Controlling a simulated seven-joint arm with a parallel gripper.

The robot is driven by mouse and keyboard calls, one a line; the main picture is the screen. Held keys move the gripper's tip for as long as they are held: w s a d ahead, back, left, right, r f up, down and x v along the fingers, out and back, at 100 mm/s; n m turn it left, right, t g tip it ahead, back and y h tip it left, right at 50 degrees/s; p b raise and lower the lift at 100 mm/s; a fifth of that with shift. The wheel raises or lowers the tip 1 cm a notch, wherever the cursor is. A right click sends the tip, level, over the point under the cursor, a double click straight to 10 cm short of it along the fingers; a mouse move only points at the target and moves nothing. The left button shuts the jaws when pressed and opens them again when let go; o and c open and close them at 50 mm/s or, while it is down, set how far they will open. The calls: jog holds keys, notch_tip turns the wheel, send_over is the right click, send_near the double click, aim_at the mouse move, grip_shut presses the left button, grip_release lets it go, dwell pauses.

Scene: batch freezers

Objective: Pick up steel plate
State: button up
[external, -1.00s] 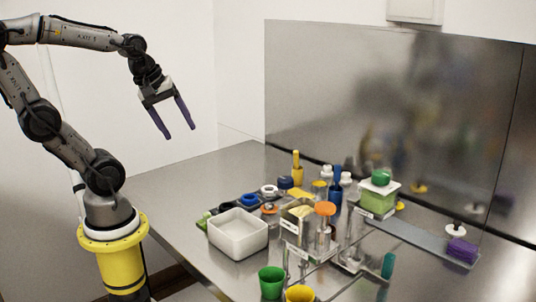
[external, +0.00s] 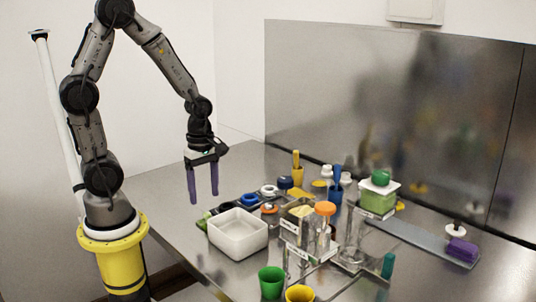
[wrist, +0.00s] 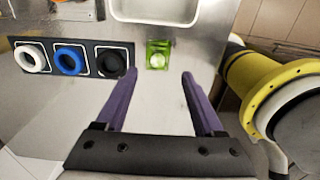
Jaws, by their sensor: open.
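My gripper (external: 204,202) hangs with its two purple fingers pointing down, open and empty, above the table's left part. In the wrist view my gripper (wrist: 160,76) shows its fingers spread, with bare steel table between them. A long flat grey metal strip (external: 412,238) lies at the right of the table, far from my gripper; it looks like the steel plate, but I cannot be sure. A purple block (external: 462,248) sits on its right end. The strip does not show in the wrist view.
A black rack with white, blue and black rings (wrist: 68,59) and a small green object (wrist: 158,54) lie near my fingers. A white bin (external: 238,232) stands close by. Cups (external: 271,282), jars and an orange-topped container (external: 325,210) crowd the middle.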

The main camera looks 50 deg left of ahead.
aim_at(209, 214)
jog(key=f, duration=0.8)
jog(key=shift+w+d, duration=0.2)
jog(key=shift+d, duration=0.05)
grip_shut()
jog(key=shift+r, duration=0.1)
